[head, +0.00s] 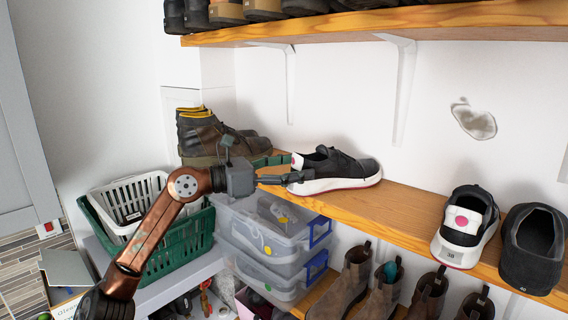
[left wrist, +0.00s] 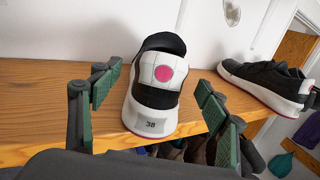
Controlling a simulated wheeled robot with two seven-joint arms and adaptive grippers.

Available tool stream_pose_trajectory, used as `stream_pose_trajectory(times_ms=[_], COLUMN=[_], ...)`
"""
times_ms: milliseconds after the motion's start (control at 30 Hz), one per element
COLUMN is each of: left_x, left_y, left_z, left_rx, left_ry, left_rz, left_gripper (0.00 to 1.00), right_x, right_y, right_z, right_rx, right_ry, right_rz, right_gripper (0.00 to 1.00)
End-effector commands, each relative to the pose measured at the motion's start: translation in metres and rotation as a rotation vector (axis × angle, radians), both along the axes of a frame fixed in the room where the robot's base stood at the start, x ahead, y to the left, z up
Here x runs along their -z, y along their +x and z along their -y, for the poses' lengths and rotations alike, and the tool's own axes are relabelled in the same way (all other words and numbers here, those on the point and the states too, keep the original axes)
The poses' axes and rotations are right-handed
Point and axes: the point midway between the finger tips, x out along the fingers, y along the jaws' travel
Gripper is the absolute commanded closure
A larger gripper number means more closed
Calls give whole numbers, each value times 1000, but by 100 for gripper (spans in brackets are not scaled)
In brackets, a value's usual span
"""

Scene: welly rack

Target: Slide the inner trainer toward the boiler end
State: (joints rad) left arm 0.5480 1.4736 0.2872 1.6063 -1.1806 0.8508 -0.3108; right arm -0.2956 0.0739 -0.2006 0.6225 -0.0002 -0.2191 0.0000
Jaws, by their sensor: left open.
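A black and white trainer (head: 345,172) lies side-on on the wooden shelf, its heel to the left in the head view. In the left wrist view this trainer (left wrist: 154,85) shows its white heel with a pink dot and a 38 label. My left gripper (head: 300,178) is open at the heel end. Its fingers (left wrist: 160,88) stand either side of the heel, with gaps showing; contact is not visible. The matching trainer (head: 465,228) stands further right, heel toward the shelf's front edge; it also shows in the left wrist view (left wrist: 265,80). My right gripper is not in view.
Dark boots (head: 215,137) stand left of my gripper. A dark shoe labelled 40 (head: 533,248) is at the far right. The wooden shelf (head: 410,197) is bare between the two trainers. Clear boxes (head: 270,225) and a green basket (head: 180,247) sit below. A shelf bracket (head: 403,90) is above.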

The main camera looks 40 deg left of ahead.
Motion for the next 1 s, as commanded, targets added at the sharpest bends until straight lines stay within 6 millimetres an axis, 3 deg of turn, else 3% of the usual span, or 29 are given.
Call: stream_pose_trajectory(times_ms=[100,300,700,1000], left_x=[-5,-3,0,0], left_y=[16,35,41,40], left_z=[10,20,23,23], left_rx=[3,1,1,0], left_ry=[-2,-2,-1,-1], left_rz=[1,1,0,0], left_gripper=[31,31,31,52], right_x=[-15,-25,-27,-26], right_y=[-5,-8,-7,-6], right_z=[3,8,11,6], right_rx=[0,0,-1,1], right_ry=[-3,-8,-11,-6], right_rz=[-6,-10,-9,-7], right_gripper=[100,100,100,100])
